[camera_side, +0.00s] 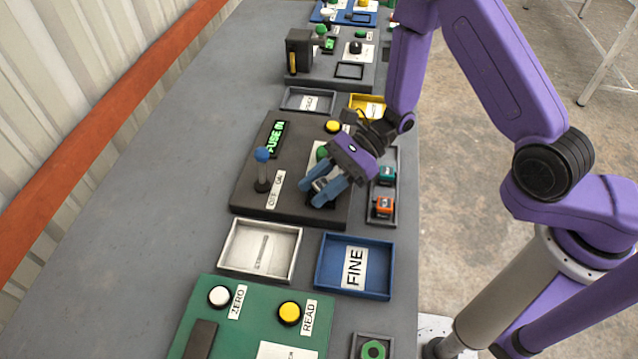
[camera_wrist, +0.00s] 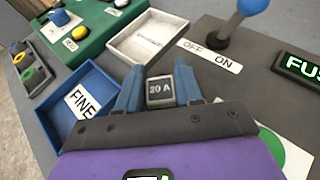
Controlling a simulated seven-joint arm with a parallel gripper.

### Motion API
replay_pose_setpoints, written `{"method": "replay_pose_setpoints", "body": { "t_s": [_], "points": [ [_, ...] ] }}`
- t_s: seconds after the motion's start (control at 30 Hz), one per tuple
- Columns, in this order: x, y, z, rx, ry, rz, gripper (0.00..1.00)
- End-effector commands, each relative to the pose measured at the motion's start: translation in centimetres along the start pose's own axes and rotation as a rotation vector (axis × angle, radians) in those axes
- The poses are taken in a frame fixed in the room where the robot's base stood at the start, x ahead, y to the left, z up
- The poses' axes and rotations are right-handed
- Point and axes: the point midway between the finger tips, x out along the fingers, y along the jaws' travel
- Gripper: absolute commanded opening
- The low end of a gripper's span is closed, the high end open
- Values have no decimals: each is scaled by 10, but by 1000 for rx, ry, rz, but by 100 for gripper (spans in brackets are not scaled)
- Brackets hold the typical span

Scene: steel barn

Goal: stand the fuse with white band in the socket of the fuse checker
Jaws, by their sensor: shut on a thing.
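The fuse checker (camera_side: 249,196) is a dark box with a lit green display (camera_side: 276,137) reading "FUSE IN" and a blue-knobbed lever (camera_side: 262,155). My gripper (camera_side: 325,190) is low over its front right part. In the wrist view, my gripper (camera_wrist: 160,92) is shut on a grey fuse (camera_wrist: 160,88) marked "20 A", with a pale edge around its top. The fuse seems to be at the socket, which my fingers and the fuse hide. I cannot see its band or how deep it sits.
A white tray (camera_side: 228,261) and a blue tray (camera_side: 323,289) marked "FINE" lie in front, both without fuses. A tray on the right holds a green fuse (camera_side: 387,174) and an orange fuse (camera_side: 383,205). A green panel (camera_side: 205,300) stands nearer. The bench's left side is clear.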

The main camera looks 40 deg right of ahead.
Motion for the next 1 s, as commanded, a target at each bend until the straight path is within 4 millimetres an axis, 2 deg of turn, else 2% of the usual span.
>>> {"method": "replay_pose_setpoints", "body": {
  "t_s": [0.07, 0.1, 0.17, 0.57, 0.77, 1.0],
  "points": [
    [1, 0, -2, 1, 0, 0, 7],
    [1, 0, -2, 1, 0, 0, 42],
    [1, 0, -2, 1, 0, 0, 61],
    [-1, 0, 2, -2, 0, -1, 61],
    [-32, -2, 1, 2, 0, -7, 61],
    [-81, -1, 1, 0, 0, -5, 61]
  ]
}}
